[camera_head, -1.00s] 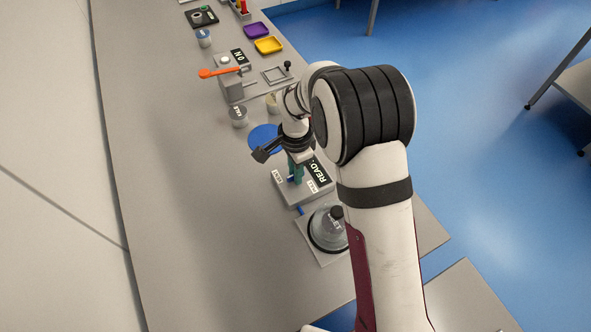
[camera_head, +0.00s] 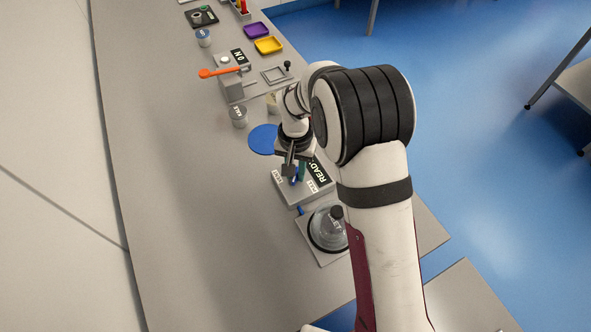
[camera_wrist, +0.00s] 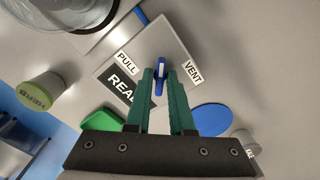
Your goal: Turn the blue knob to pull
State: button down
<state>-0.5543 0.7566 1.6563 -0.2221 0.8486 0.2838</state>
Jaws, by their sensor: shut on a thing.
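The blue knob (camera_wrist: 160,72) sits on a flat grey box (camera_wrist: 178,42), between the PULL label (camera_wrist: 127,62) and the VENT label (camera_wrist: 193,73) in the wrist view. Its white-marked end lies between the two labels. My gripper (camera_wrist: 161,74) has green fingers on both sides of the knob and is shut on it. In the head view my gripper (camera_head: 293,174) is over the grey box (camera_head: 298,196), and the knob is mostly hidden. A dark sign reading READY (camera_head: 319,172) is on the box; my fingers cover part of it in the wrist view.
A clear domed vessel on a square plate (camera_head: 318,252) stands close to the box. A blue disc (camera_head: 262,140) lies on the other side. Labelled cups (camera_head: 238,117) and a fixture with an orange lever (camera_head: 218,72) stand farther back. The bench to the left is clear.

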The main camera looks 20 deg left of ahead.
jog(key=n, duration=0.4)
jog(key=shift+n, duration=2.1)
jog(key=c, duration=0.8)
grip_release()
notch_tip(320, 180, up, 16)
jog(key=shift+f, duration=0.1)
